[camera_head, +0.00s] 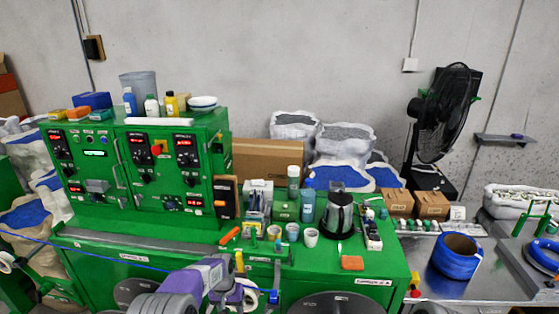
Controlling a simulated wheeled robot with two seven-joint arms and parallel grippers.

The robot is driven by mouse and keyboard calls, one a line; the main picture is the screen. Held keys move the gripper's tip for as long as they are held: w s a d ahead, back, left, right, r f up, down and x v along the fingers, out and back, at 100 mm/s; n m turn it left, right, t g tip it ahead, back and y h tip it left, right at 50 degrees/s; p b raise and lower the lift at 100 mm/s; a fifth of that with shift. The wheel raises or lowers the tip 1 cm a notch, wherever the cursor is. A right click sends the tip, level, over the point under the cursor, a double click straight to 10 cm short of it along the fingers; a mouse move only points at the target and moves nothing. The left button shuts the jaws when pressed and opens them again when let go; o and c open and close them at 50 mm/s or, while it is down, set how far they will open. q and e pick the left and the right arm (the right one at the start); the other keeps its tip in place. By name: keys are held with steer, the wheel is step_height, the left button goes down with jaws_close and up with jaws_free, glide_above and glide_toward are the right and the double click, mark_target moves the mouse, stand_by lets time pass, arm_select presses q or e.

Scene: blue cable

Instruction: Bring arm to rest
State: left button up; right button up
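One of my arms, grey and purple, comes in at the bottom, left of the middle, and I take it for my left arm. Its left gripper (247,293) is low in front of the green machine's front panel, partly hidden by the arm. I cannot tell whether its fingers are open or shut, or whether they hold anything. My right gripper is not in view. A thin blue cable (35,239) runs across the left side toward the machine.
The green machine (75,210) carries cups, bottles, a dark jug (337,214) and small tools on its top. Cardboard boxes (432,204) and a black fan (440,115) stand at the right. White sacks (345,145) are behind. Some bare metal table (490,285) shows around the spool.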

arm_select(q)
steer(key=s+d+f+n+h+b, duration=0.1)
steer(key=s+f+b, duration=0.3)
steer(key=s+f, duration=0.6)
steer(key=s+f+n+h+b, duration=0.1)
steer(key=s+f+b, duration=0.4)
steer(key=f, duration=0.8)
steer(key=s+d+f+b, duration=0.2)
steer(key=s+f, duration=0.1)
steer(key=s, duration=0.5)
steer(key=s+d+f+n+h+b, duration=0.1)
steer(key=s+d+f+b, duration=0.1)
steer(key=s, duration=0.6)
step_height(320, 180, down, 2)
steer(key=shift+s+d+f+n+b, duration=0.15)
steer(key=shift+s+n+b, duration=0.15)
steer(key=shift+b, duration=0.2)
